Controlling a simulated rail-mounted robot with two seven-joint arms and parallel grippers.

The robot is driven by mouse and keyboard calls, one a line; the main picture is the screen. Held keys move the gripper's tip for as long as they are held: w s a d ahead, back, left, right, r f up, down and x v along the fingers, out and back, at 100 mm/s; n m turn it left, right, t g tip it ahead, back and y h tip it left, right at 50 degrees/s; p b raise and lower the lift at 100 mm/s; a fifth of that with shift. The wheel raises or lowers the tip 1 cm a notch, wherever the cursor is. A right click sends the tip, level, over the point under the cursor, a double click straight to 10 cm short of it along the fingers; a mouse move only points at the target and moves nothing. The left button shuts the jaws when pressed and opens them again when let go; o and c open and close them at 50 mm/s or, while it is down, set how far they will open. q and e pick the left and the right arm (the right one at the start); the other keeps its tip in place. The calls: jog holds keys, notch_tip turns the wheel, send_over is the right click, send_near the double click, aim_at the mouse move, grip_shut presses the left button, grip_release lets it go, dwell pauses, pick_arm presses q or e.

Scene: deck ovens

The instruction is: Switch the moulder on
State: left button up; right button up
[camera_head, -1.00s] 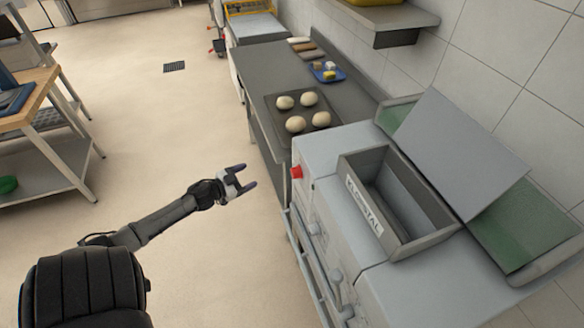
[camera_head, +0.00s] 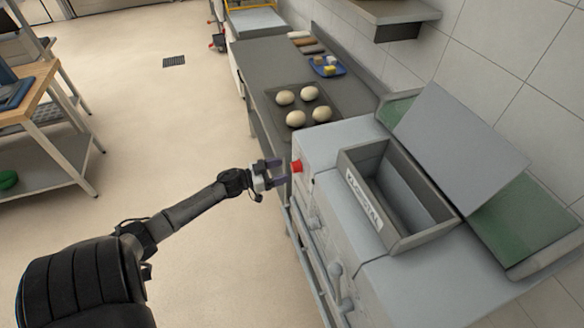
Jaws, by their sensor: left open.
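The moulder (camera_head: 325,143) is a grey machine at the right, with an open-topped hopper (camera_head: 412,240) and green belts (camera_head: 525,222) beside a sloping grey plate. A red button (camera_head: 297,166) sticks out of its left side near the far corner. My left gripper (camera_head: 283,172) is open and empty, its fingertips close to the left of the red button. I cannot tell whether they touch it. My right gripper is out of the picture.
Beyond the moulder a grey worktop (camera_head: 275,62) holds a dark tray (camera_head: 273,112) with several dough balls and a blue tray (camera_head: 340,70). A wood-topped table (camera_head: 40,82) stands at the left. The floor between is clear.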

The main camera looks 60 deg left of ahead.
aim_at(292, 168)
pick_arm(q)
jog(key=w, duration=0.4)
jog(key=shift+d, duration=0.4)
jog(key=shift+w+d, duration=0.1)
jog(key=shift+w, duration=0.2)
jog(key=shift+c, duration=0.2)
jog(key=c, duration=0.9)
jog(key=shift+o, duration=0.2)
